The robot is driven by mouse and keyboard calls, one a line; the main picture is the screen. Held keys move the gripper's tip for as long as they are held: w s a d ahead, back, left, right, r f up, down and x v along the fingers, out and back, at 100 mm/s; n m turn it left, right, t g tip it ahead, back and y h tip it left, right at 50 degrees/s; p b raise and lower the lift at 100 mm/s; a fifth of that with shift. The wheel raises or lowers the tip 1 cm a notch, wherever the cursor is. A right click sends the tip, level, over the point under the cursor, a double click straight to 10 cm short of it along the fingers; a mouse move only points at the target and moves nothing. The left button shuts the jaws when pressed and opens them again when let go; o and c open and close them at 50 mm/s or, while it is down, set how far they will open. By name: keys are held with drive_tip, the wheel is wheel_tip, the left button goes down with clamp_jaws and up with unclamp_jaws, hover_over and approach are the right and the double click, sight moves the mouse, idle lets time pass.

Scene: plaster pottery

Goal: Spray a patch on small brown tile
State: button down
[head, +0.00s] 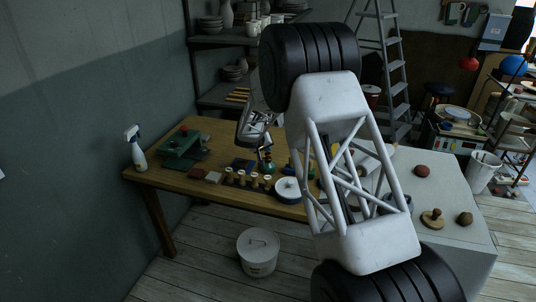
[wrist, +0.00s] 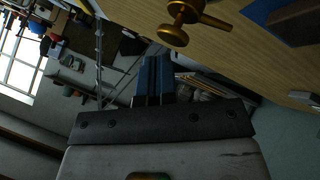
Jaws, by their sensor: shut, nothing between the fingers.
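Two small brownish tiles lie on the wooden table (head: 170,180), a reddish-brown tile (head: 197,174) and a lighter brown tile (head: 214,178); I cannot tell which is the task's. A white spray bottle (head: 137,150) stands upright at the table's left end. My gripper (wrist: 154,62) is shut and empty in the wrist view.
A green press-like tool (head: 183,143) stands behind the tiles. Several small corked jars (head: 241,178) and a round white-lidded pot (head: 288,189) line the front. A white bucket (head: 259,252) is on the floor. A pale worktop (head: 440,205) is at right.

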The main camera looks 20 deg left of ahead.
sight(267, 153)
drive_tip(key=shift+f, duration=0.7)
idle(0.7)
drive_tip(key=shift+r, duration=0.65)
idle(0.4)
drive_tip(key=shift+r, duration=3.05)
